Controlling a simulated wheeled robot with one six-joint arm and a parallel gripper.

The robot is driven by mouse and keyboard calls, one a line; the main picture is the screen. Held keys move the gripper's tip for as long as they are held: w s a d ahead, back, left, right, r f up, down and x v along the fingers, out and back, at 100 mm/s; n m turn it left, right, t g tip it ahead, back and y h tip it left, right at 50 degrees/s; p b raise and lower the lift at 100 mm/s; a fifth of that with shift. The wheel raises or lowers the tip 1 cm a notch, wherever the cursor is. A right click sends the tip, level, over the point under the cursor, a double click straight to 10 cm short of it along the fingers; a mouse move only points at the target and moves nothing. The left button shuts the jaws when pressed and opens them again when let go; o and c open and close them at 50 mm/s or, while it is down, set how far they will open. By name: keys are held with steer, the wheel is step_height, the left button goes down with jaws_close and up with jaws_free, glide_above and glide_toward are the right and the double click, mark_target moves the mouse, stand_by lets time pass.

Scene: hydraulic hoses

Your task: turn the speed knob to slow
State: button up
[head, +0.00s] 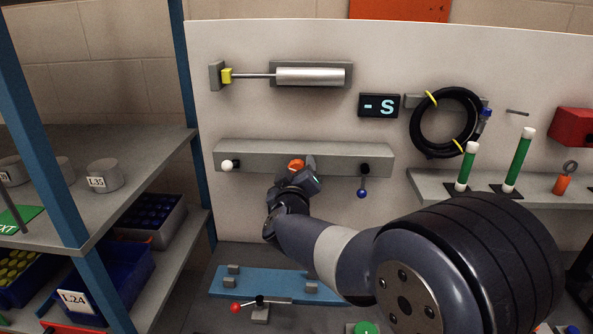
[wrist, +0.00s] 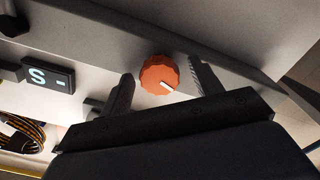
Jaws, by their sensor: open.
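The speed knob is an orange ridged dial (wrist: 160,75) with a white pointer mark, on the face of a grey bar (head: 372,150) on the white panel. In the wrist view the mark points toward the lower right of the picture. In the head view only part of the orange knob (head: 296,164) shows above my gripper (head: 304,173). In the wrist view my gripper (wrist: 160,85) is open, with one finger on each side of the knob and gaps to both. I cannot read any slow or fast labels.
On the bar, a white ball knob (head: 227,165) is to the left and a blue-tipped lever (head: 362,192) to the right. A cylinder (head: 310,75) is above. A coiled black hose (head: 445,122) hangs at right. A blue plate (head: 275,284) lies below my arm.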

steer(key=c, duration=1)
steer(key=shift+m, duration=0.3)
steer(key=shift+f+m+b, duration=0.1)
steer(key=shift+m+b, duration=5.1)
steer(key=shift+m, duration=7.5)
